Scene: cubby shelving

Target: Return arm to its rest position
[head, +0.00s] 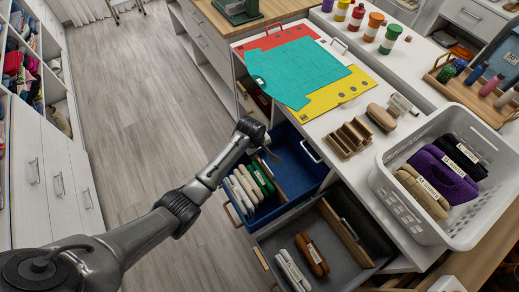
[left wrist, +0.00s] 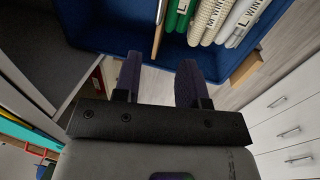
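My left arm (head: 180,205) reaches in from the lower left of the head view. Its gripper (head: 268,150) is over the far left edge of the open blue drawer (head: 305,180). In the left wrist view the two dark fingers (left wrist: 160,78) stand apart with nothing between them. The blue drawer (left wrist: 110,28) lies beyond them, holding green and cream rolled items (left wrist: 205,20). The gripper appears above the drawer and apart from these items. My right gripper is not in view.
A grey drawer (head: 345,262) is open below the blue one. A white counter (head: 320,125) holds coloured sheets (head: 305,70), a wooden organiser (head: 348,138) and a white basket (head: 455,232). The wooden floor (head: 135,100) on the left is clear.

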